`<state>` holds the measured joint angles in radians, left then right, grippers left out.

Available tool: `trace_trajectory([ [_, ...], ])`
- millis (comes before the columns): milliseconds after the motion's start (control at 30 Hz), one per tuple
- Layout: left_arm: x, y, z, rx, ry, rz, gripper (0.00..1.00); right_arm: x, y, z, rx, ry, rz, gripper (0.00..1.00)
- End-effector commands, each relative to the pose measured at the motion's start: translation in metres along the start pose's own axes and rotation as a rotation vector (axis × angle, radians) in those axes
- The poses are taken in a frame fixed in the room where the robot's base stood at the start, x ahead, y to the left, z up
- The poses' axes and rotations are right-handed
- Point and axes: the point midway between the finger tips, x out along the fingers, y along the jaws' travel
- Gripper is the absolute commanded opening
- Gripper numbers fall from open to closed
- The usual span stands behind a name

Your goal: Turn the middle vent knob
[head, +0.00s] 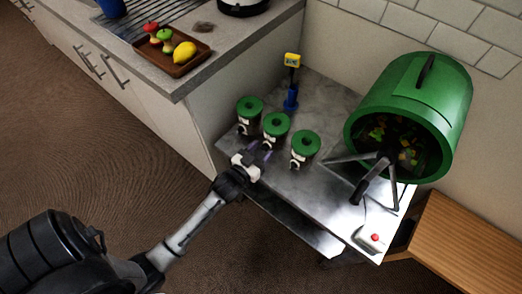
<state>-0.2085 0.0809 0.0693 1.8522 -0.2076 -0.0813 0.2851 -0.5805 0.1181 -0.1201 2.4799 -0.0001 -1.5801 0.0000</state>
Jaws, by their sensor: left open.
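Three dark canisters with green lids stand in a row on the grey metal table (335,147): a left one (248,117), a middle one (272,140) and a right one (305,155). Each green top has a dark centre, and small white parts show on the canisters' sides. I cannot tell for sure which part is the vent knob; the middle green top (276,122) is the likeliest. My left gripper (262,152) is open and empty, at the table's front edge, just in front of the middle canister. I cannot tell if it touches. My right gripper is out of view.
A green drum (437,95) on a black stand fills the table's right side. A blue post with a yellow display (292,61) stands behind the canisters. A white box with a red button (374,238) is at the near right corner. A counter holds a fruit tray (172,68).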

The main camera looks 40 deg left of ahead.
Motion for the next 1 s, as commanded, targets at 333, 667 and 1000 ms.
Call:
trace_trajectory([
  [333, -0.04, 0.0, -0.002, -0.001, -0.006, -0.001, 0.53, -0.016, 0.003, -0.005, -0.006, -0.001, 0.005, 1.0],
  [667, -0.102, 0.0, -0.002, 0.0, -0.004, -0.001, 0.53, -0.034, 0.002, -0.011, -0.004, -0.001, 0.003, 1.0],
  [1000, -0.135, 0.0, 0.0, 0.0, -0.001, 0.0, 0.53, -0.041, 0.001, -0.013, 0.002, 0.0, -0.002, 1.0],
])
